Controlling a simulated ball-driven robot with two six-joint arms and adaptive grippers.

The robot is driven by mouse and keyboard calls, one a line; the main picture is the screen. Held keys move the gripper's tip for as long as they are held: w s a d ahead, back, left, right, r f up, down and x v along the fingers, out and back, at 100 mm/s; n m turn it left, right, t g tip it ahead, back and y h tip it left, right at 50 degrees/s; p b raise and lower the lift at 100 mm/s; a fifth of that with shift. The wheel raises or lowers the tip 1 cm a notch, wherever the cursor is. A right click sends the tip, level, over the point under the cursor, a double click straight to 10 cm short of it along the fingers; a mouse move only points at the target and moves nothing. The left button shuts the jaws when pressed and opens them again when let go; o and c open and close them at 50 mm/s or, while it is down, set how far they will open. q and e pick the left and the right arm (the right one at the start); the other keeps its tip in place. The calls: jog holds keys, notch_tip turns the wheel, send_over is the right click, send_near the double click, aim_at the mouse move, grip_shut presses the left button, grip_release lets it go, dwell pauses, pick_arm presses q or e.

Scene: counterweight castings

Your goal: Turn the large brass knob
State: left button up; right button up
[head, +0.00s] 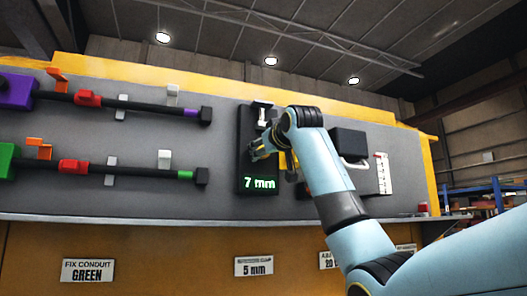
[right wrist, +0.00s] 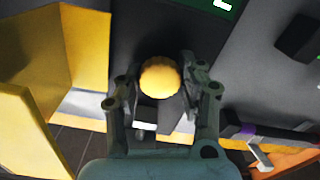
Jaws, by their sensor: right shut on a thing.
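The round brass knob (right wrist: 160,77) shows in the right wrist view, between the two fingers of my right gripper (right wrist: 161,90). The fingers are closed on its sides. In the head view my right gripper (head: 262,151) is at the dark upright panel (head: 244,125), and the knob is hidden behind it. A green lit display (head: 260,184) below it on this panel reads "7 mm". A plate (head: 254,266) under the ledge reads "5 mm"; its upper line is too small to read. My left gripper is not in view.
To the left, two dark conduits (head: 130,104) with red and white clips run along the grey board. A dark box (head: 348,143) with a light handle and a white scale plate (head: 383,173) are to the right. Yellow plates (right wrist: 88,55) stand beside the gripper in the wrist view.

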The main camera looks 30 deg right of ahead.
jog(key=shift+m, duration=0.3)
jog(key=m+b, duration=0.2)
jog(key=m, duration=0.3)
jog(key=shift+m, duration=0.3)
jog(key=m+b, duration=0.3)
jog(key=m, duration=0.2)
jog(key=shift+f, duration=0.1)
jog(key=m+b, duration=0.3)
jog(key=m, duration=0.3)
jog(key=shift+m, duration=0.3)
jog(key=m+b, duration=0.3)
jog(key=m, duration=0.2)
jog(key=shift+m, duration=0.4)
jog(key=o, duration=1.2)
jog(key=shift+d, duration=0.1)
